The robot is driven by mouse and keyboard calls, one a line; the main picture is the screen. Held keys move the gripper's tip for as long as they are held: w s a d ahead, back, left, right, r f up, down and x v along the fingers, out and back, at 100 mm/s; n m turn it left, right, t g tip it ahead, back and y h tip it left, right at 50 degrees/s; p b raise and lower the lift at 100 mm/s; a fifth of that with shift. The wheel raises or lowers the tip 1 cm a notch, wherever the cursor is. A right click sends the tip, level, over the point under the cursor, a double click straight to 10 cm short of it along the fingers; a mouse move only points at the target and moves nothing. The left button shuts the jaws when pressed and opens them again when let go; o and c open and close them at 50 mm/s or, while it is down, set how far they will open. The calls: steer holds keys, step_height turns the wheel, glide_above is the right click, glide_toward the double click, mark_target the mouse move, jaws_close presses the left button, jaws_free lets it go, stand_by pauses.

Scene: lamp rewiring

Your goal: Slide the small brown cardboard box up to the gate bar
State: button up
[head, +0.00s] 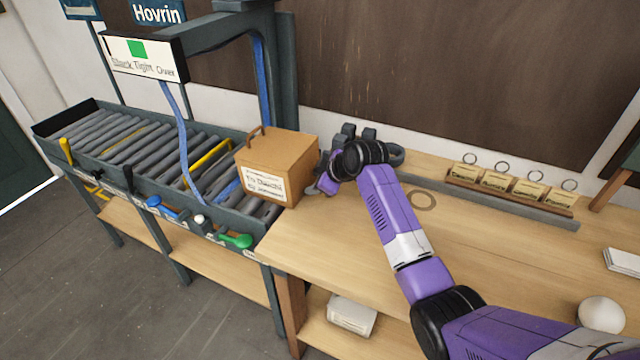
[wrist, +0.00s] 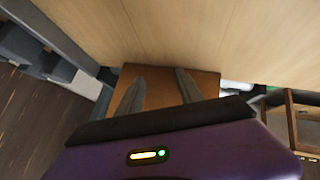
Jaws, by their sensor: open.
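The small brown cardboard box (head: 278,165) sits upright at the right end of the roller conveyor, by the wooden bench. It has a handle on top and a white label on its front. My gripper (head: 318,180) is at the box's right side, open; whether it touches the box I cannot tell. In the wrist view the box (wrist: 160,82) shows behind the two spread fingers (wrist: 160,88). A yellow bar (head: 208,158) lies across the rollers left of the box, apart from it; I cannot tell for certain that it is the gate bar.
The conveyor's rollers (head: 105,138) run clear to the far left. A frame with a hanging sign (head: 143,58) and blue cable (head: 178,130) stands over them. Coloured levers, one green (head: 236,240), line the front rail. A tag rack (head: 510,188) and white ball (head: 601,314) are right.

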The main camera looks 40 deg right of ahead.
mark_target(305, 171)
steer(key=shift+w+a+b, duration=0.25)
steer(key=shift+w+a, duration=0.1)
steer(key=shift+w, duration=0.45)
steer(key=shift+w+a+b, duration=0.3)
steer(key=shift+w+a, duration=0.1)
steer(key=shift+w, duration=0.35)
steer(key=shift+w+a+b, duration=0.25)
steer(key=shift+w+a, duration=0.1)
steer(key=shift+w, duration=0.45)
steer(key=shift+w+a+b, duration=0.25)
steer(key=shift+w+b, duration=0.1)
steer(key=shift+w, duration=0.3)
steer(key=shift+w+a+b, duration=0.25)
steer(key=shift+w+b, duration=0.05)
steer(key=shift+w, duration=0.3)
steer(key=shift+s+d+r+p, duration=0.15)
steer(key=shift+s+r+p, duration=0.15)
steer(key=shift+p, duration=0.25)
steer(key=s+p, duration=0.1)
steer(key=s+d+r+p, duration=0.1)
steer(key=p, duration=0.1)
steer(key=s+r+p, duration=0.1)
steer(key=s, duration=0.1)
steer(key=shift+d, duration=0.25)
steer(key=shift+s+d+r+p, duration=0.2)
steer(key=shift+s+d+p, duration=0.05)
steer(key=shift+s+p, duration=0.3)
